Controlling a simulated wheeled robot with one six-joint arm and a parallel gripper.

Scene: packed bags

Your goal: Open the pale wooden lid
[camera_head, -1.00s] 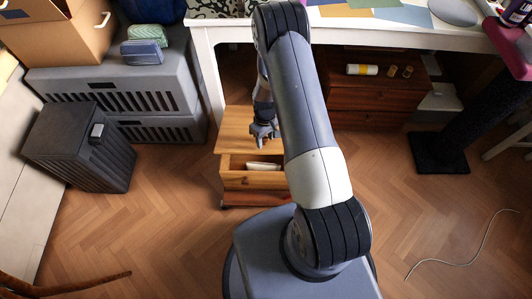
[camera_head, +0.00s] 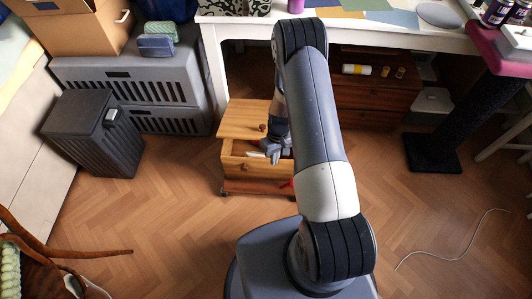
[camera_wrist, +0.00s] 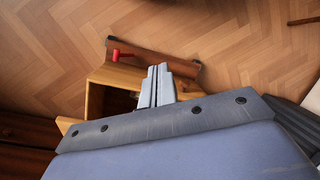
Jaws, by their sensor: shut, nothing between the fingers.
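The pale wooden lid (camera_head: 245,117), with a small dark knob, lies over the back part of a low wooden box (camera_head: 260,172). Its front edge looks raised above the box, though the exact angle is hard to tell. The box's front part is open, and pale items (camera_head: 256,154) show inside.
A red handle (camera_wrist: 122,56) sticks out by the box's reddish-brown base (camera_wrist: 160,60). A white table (camera_head: 215,50) stands behind. A dark slatted bin (camera_head: 92,135) and grey crates (camera_head: 130,85) are left. A black post base (camera_head: 433,155) is right.

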